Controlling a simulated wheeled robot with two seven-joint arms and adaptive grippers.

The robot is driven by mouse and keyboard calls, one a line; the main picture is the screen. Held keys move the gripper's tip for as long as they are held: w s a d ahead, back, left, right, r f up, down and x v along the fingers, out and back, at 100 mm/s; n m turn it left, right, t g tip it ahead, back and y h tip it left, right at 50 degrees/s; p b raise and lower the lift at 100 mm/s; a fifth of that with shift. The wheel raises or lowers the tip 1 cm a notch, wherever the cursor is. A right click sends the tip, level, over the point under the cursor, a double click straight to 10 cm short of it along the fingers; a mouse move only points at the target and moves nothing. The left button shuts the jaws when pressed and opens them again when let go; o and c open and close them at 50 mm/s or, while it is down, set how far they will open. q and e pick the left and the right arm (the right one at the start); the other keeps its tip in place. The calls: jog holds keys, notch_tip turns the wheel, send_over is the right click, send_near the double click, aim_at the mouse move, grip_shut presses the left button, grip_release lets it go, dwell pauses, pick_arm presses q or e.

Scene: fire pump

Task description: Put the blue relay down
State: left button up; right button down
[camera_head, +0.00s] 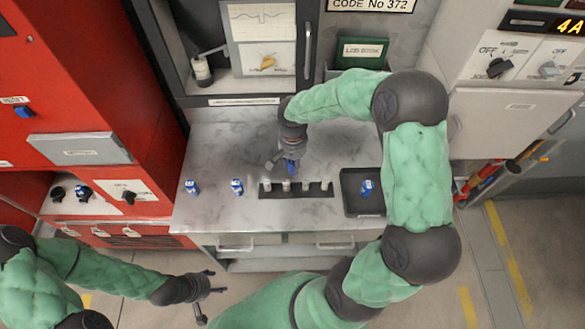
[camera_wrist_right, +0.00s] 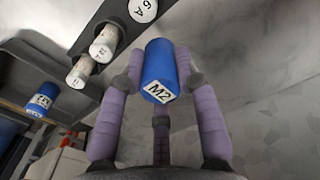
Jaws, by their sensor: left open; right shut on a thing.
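My right gripper (camera_wrist_right: 160,95) is shut on a blue relay (camera_wrist_right: 160,65) with a white end marked M2. In the head view the held relay (camera_head: 291,166) is just behind the black socket strip (camera_head: 296,189) on the grey worktop; I cannot tell its exact height. Other blue relays stand on the worktop at the left (camera_head: 192,186) and left of the strip (camera_head: 237,186). One more blue relay (camera_head: 367,187) is in the black tray (camera_head: 362,208) at the right. My left gripper (camera_head: 208,290) is open and empty, in front of the worktop.
A grey cabinet (camera_head: 270,90) with an open front is behind the worktop (camera_head: 215,150). Red cabinets (camera_head: 75,90) border it on the left. The left rear worktop is clear.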

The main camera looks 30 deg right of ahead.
jog(key=shift+w+d+f, duration=0.25)
jog(key=shift+w+f, duration=0.25)
jog(key=shift+f, duration=0.25)
jog(key=shift+w+f+b, duration=0.15)
jog(key=shift+f+b, duration=0.3)
jog(key=shift+f, duration=1.15)
jog(key=shift+f, duration=0.2)
jog(key=c, duration=1)
grip_release()
jog(key=shift+o, duration=0.5)
jog(key=shift+r, duration=0.15)
